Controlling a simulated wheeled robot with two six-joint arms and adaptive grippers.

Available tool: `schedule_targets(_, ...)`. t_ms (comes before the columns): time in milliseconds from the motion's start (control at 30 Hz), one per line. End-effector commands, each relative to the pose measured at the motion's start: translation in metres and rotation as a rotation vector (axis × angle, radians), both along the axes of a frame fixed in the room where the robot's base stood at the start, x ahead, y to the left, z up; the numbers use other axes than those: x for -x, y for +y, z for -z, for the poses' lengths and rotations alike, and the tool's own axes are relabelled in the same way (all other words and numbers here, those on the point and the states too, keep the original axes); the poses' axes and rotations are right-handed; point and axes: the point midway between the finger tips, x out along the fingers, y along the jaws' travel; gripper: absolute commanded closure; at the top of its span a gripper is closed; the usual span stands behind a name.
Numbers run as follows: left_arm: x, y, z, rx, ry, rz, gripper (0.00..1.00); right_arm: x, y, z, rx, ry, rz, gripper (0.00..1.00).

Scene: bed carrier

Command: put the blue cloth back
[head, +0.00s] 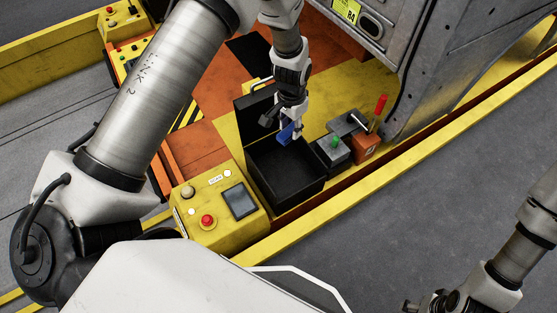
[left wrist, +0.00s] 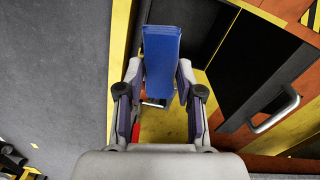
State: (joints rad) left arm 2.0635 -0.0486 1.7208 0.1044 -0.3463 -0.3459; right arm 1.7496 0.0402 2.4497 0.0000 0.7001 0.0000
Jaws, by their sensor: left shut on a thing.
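The blue cloth (head: 285,134) is a small folded block. My left gripper (head: 296,128) is shut on it. In the left wrist view the cloth (left wrist: 161,52) stands out between the two fingers (left wrist: 160,92). In the head view it overlaps the far edge of an open black box (head: 284,178); its exact height over the box is hard to tell. The box looks empty where its inside shows, and its lid stands up at the left. My right gripper (head: 432,303) is at the lower right, partly cut off, its fingers unclear.
A yellow control panel (head: 212,206) with a red button and screen is left of the box. A grey lever unit (head: 333,148) and an orange block with a red handle (head: 367,147) are close on the right. A grey metal housing (head: 440,60) rises behind. A yellow rail (head: 400,165) runs along the near side.

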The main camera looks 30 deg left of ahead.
Motion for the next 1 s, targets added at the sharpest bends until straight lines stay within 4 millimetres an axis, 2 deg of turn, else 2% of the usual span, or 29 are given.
schedule_targets(33, -0.002, 0.004, 0.055, 0.001, 0.001, 0.026, 0.96, 0.000, 0.000, 0.046, 0.000, 0.000, 0.000, 0.39)
schedule_targets(200, -0.008, 0.020, 0.155, -0.002, -0.001, 0.125, 0.96, 0.000, 0.000, 0.118, 0.000, 0.000, 0.000, 0.39)
schedule_targets(300, -0.010, 0.029, 0.203, -0.004, -0.003, 0.178, 0.96, 0.000, 0.000, 0.152, 0.000, 0.000, 0.000, 0.39)
schedule_targets(400, -0.011, 0.036, 0.234, -0.007, -0.004, 0.215, 0.96, 0.000, 0.000, 0.172, 0.000, 0.000, 0.000, 0.39)
schedule_targets(567, -0.012, 0.040, 0.254, -0.010, -0.005, 0.242, 0.96, 0.000, 0.000, 0.183, 0.000, 0.000, 0.000, 0.39)
schedule_targets(667, -0.011, 0.040, 0.274, -0.010, -0.004, 0.244, 0.96, 0.000, 0.000, 0.191, 0.000, -0.001, 0.000, 0.39)
schedule_targets(900, -0.011, 0.040, 0.352, -0.010, -0.003, 0.242, 0.96, 0.000, 0.000, 0.228, 0.000, 0.000, 0.000, 0.39)
schedule_targets(1000, -0.011, 0.040, 0.373, -0.010, -0.004, 0.242, 0.96, 0.000, 0.000, 0.237, 0.000, 0.000, 0.000, 0.39)
